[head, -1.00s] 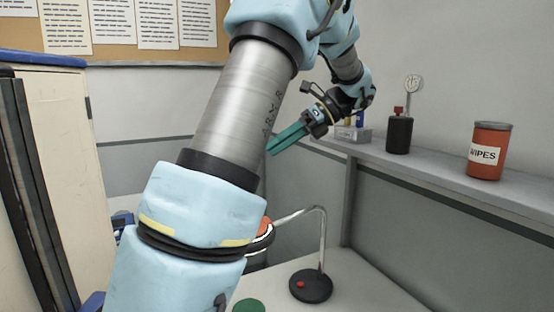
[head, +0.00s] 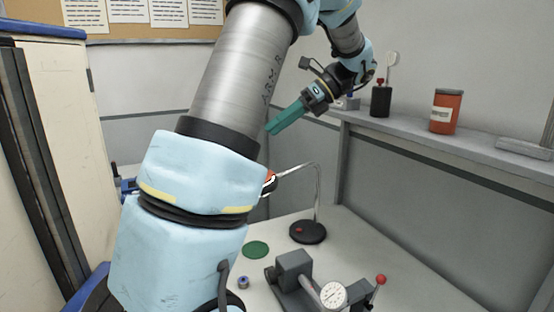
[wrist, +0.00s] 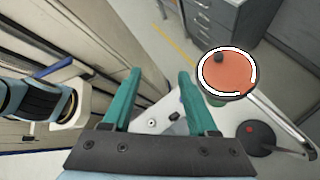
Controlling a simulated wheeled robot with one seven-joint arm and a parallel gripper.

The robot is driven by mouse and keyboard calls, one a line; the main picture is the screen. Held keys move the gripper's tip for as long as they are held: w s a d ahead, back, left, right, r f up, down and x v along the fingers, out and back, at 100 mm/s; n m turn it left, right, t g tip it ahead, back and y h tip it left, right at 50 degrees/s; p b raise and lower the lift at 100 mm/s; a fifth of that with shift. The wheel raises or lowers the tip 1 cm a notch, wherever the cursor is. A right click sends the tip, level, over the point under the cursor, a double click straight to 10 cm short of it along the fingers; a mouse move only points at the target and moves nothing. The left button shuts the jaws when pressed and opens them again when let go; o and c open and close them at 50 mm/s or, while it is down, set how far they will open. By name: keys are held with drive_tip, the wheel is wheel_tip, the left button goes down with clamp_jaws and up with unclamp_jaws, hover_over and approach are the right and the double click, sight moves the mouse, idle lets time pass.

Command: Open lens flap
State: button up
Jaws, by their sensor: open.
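The magnifier lamp's round head shows in the wrist view, with an orange flap (wrist: 226,76) inside a white ring and a small dark knob near its upper edge. The flap appears to lie shut over the lens. A thin metal arm joins it to a black round base (head: 308,231) with a red button. In the head view my arm hides most of the lamp head (head: 271,182). My gripper (head: 270,130) has green fingers and is above the lamp head in that picture. In the wrist view my gripper (wrist: 160,74) is open and empty, with the flap right of the fingertips, apart from them.
A dial gauge fixture (head: 296,272), a green disc (head: 256,250) and a small blue-topped part (head: 243,282) are on the bench. A raised shelf (head: 420,143) along the wall holds an orange wipes tub (head: 446,111) and a black bottle (head: 381,101). A tall cabinet (head: 65,90) stands at left.

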drive_tip(key=s+a+f+n+t+h+b, duration=0.1)
drive_tip(key=s+a+f+n+h, duration=0.1)
drive_tip(key=s+f+n+h, duration=0.35)
drive_tip(key=s+a+f+n+t+h, duration=0.1)
drive_tip(key=s+a+f+n+h, duration=0.15)
drive_tip(key=f+n, duration=0.65)
drive_tip(key=s+a+f+n+t+h+b, duration=0.1)
drive_tip(key=s+a+f+n+h, duration=0.2)
drive_tip(key=s+f+n, duration=0.3)
drive_tip(key=w+a+r+m+g+b, duration=0.1)
drive_tip(key=w+a+r+b, duration=0.1)
drive_tip(key=w+r, duration=0.8)
drive_tip(key=w+a+r+m+g+b, duration=0.1)
drive_tip(key=w+r+b, duration=0.2)
drive_tip(key=w+r, duration=0.8)
drive_tip(key=w+f, duration=0.1)
drive_tip(key=f, duration=0.4)
drive_tip(key=w+f+p, duration=0.1)
drive_tip(key=f, duration=0.4)
drive_tip(key=w+f+p, duration=0.1)
drive_tip(key=f, duration=0.4)
drive_tip(key=shift+w, duration=0.4)
drive_tip(key=shift+c, duration=0.3)
clamp_jaws()
